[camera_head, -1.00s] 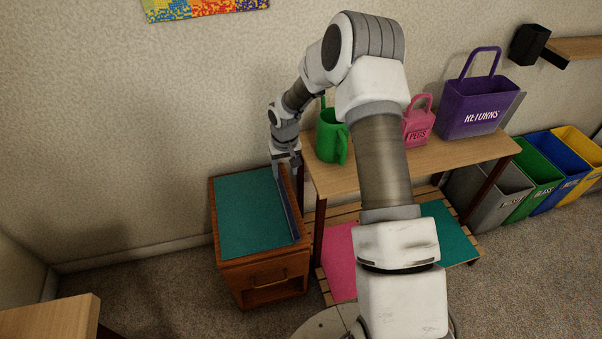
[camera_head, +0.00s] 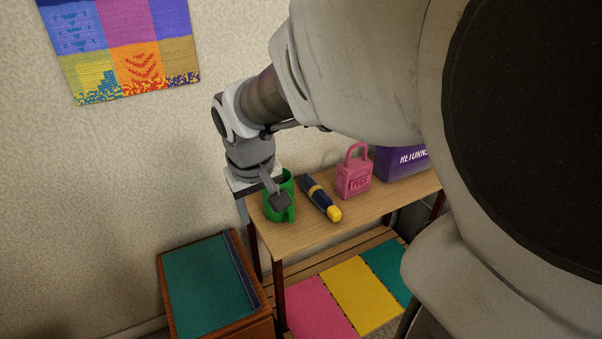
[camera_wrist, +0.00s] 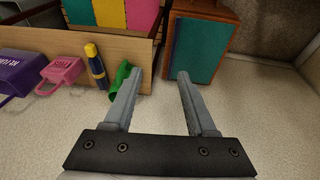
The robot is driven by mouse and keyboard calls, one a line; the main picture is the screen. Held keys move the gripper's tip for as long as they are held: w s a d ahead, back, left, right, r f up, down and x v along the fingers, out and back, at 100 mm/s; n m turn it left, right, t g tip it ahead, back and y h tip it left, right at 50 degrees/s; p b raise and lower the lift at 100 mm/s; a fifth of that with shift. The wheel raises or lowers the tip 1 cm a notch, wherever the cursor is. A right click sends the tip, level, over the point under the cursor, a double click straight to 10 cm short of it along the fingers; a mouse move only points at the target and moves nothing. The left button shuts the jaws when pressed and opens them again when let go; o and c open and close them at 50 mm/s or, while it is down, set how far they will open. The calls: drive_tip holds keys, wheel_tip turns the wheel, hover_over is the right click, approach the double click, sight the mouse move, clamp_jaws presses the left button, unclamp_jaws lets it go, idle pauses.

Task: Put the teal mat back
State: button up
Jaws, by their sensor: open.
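One teal mat (camera_head: 203,287) lies flat on top of the small wooden cabinet (camera_head: 228,333); it also shows in the wrist view (camera_wrist: 195,48). Another teal mat (camera_head: 385,264) lies on the low slatted shelf, right of a yellow mat (camera_head: 362,295) and a pink mat (camera_head: 315,308), partly hidden by my arm. My gripper (camera_head: 262,207) is open and empty. In the head view it overlaps the green mug (camera_head: 285,207) at the table's left end. In the wrist view the fingers (camera_wrist: 157,74) straddle the space between the green mug and the cabinet, with nothing between them.
A dark blue strip (camera_head: 241,268) runs along the cabinet top's right edge. The wooden table (camera_head: 380,200) carries a blue-and-yellow bottle-like object (camera_head: 320,198), a pink PLUGS tote (camera_head: 354,178) and a purple RETURNS bag (camera_head: 400,162). A patterned hanging (camera_head: 125,45) is on the wall.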

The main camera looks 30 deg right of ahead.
drive_tip(key=s+a+r+t+y, duration=0.1)
drive_tip(key=s+r, duration=0.4)
drive_tip(key=s, duration=0.8)
drive_tip(key=shift+a+r+t, duration=0.15)
drive_tip(key=shift+r+t, duration=0.25)
drive_tip(key=shift+t, duration=0.4)
drive_tip(key=shift+s, duration=0.1)
wheel_tip(320, 180, up, 20)
drive_tip(key=p, duration=1.9)
drive_tip(key=shift+f, duration=0.4)
drive_tip(key=shift+c, duration=0.6)
drive_tip(key=shift+d, duration=0.2)
